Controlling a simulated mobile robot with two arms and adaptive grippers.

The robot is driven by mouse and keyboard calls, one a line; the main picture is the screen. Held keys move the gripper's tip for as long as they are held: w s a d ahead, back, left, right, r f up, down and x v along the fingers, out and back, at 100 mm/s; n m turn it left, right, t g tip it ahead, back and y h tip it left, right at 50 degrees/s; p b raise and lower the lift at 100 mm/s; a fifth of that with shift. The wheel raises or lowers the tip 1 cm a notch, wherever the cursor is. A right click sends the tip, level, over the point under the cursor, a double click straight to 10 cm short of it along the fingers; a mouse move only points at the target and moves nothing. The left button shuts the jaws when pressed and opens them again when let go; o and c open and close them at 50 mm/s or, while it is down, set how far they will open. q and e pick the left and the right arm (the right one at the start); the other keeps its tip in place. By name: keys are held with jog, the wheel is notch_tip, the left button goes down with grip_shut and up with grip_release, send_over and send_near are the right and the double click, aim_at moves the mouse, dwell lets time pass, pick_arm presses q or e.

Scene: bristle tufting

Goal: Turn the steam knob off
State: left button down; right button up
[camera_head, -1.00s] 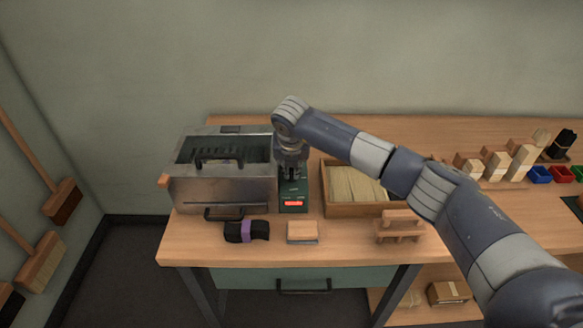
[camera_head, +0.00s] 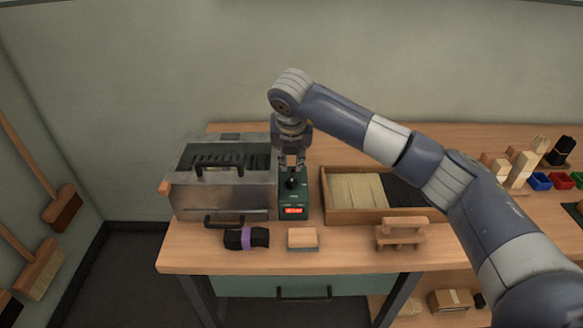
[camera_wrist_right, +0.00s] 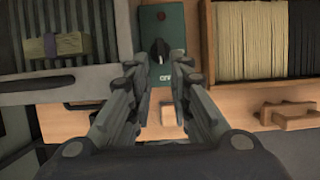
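The steam knob (camera_head: 291,182) is a black knob on top of a dark green control box (camera_head: 299,204) with a red lit display, at the right side of the metal steam box (camera_head: 222,196). In the right wrist view the knob (camera_wrist_right: 159,46) shows just beyond the fingertips, with its pointer toward white lettering that reads like "OFF". My right gripper (camera_head: 292,160) points down above the knob, apart from it. Its fingers are spread and nothing is between them in the right wrist view (camera_wrist_right: 161,75). My left gripper is not in view.
A wooden tray (camera_head: 347,216) of pale and black bristles stands right of the control box. A black bundle with a purple band (camera_head: 246,238), a wooden block (camera_head: 302,239) and a small wooden stand (camera_head: 401,234) lie along the table front.

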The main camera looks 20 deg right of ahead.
jog(key=shift+v, duration=1.4)
